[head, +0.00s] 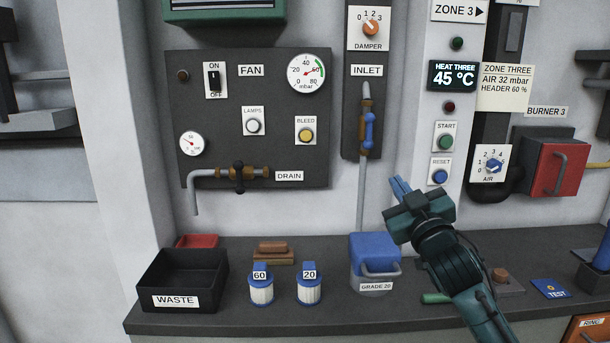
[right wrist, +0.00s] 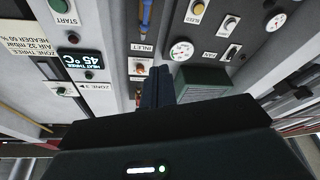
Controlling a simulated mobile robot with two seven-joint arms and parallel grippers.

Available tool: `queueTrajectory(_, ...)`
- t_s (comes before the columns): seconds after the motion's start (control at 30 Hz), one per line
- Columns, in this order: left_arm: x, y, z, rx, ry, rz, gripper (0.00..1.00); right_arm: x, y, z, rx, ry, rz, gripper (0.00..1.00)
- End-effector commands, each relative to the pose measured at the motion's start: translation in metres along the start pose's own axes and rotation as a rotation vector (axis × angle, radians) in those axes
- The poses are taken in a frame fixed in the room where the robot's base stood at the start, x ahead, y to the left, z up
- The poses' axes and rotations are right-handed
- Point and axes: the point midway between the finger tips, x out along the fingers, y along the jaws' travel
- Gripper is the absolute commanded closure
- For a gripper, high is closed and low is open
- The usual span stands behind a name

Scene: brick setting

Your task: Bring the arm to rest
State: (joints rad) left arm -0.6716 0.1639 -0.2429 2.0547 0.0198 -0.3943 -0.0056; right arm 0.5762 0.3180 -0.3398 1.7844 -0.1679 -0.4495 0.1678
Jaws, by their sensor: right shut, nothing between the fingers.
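My right gripper (head: 400,188) shows in the head view, its arm coming up from the lower right. Its blue fingers are shut together with nothing between them. They point up and left, in front of the wall beside the RESET button (head: 440,176) and above the blue GRADE 20 box (head: 376,245). Whether they touch anything there cannot be told, but no contact shows. In the right wrist view the closed dark fingers (right wrist: 158,86) point toward the panels, which appear upside down. My left gripper is in neither view.
A dark counter (head: 220,318) runs below the panels. On it stand the black WASTE bin (head: 170,285), canisters marked 60 (head: 261,289) and 20 (head: 309,288), and brown bricks (head: 272,252). The red BURNER 3 box (head: 558,168) juts out at right. A green rod (head: 436,298) lies near my forearm.

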Motion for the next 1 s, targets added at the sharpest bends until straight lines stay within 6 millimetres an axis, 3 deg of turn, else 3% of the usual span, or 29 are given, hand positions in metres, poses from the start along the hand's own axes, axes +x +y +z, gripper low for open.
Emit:
queueTrajectory(0.03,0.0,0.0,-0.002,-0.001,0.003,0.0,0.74,-0.011,-0.014,0.022,0.018,-0.039,-0.022,1.0)
queueTrajectory(0.17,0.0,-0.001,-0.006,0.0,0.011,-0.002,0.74,-0.041,-0.043,0.065,0.06,-0.119,-0.066,1.0)
queueTrajectory(0.33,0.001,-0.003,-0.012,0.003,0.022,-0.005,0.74,-0.101,-0.089,0.128,0.132,-0.256,-0.133,1.0)
queueTrajectory(0.47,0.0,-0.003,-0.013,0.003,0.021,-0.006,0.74,-0.172,-0.13,0.178,0.206,-0.396,-0.188,1.0)
queueTrajectory(0.6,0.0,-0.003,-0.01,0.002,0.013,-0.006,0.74,-0.259,-0.168,0.217,0.287,-0.553,-0.238,1.0)
queueTrajectory(0.8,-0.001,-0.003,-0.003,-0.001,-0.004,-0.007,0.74,-0.366,-0.201,0.239,0.376,-0.738,-0.279,1.0)
queueTrajectory(0.9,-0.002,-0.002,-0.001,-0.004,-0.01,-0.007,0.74,-0.398,-0.209,0.242,0.402,-0.793,-0.287,1.0)
queueTrajectory(1.0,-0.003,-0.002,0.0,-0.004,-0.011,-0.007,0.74,-0.414,-0.212,0.242,0.414,-0.823,-0.292,1.0)
